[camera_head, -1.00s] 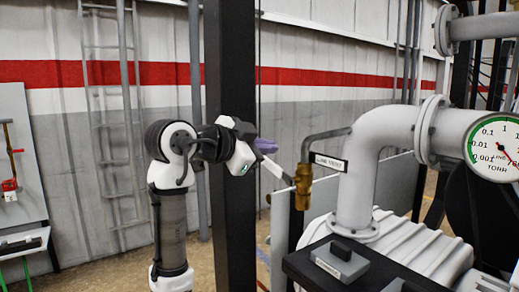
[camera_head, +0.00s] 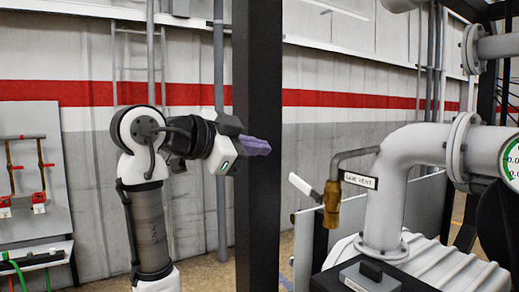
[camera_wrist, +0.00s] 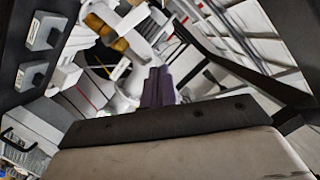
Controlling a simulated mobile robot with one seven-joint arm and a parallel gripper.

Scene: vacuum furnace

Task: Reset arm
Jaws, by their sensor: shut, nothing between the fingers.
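My gripper (camera_head: 256,146) is at the end of my raised arm, left of centre in the head view. Its purple fingers point right and overlap the black post in the picture. The fingers are shut with nothing between them. In the wrist view the purple fingers (camera_wrist: 158,88) show together at the centre, above the dark edge of my wrist. The gripper is apart from the brass line vent valve (camera_head: 332,205), which stands to its right with its white handle (camera_head: 300,185) tilted up to the left.
A black upright post (camera_head: 257,60) stands close to my gripper. A large white pipe (camera_head: 385,200) and a gauge (camera_head: 511,160) are at right. A grey panel with red-handled valves (camera_head: 30,160) is at left. A ladder (camera_head: 133,60) is on the back wall.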

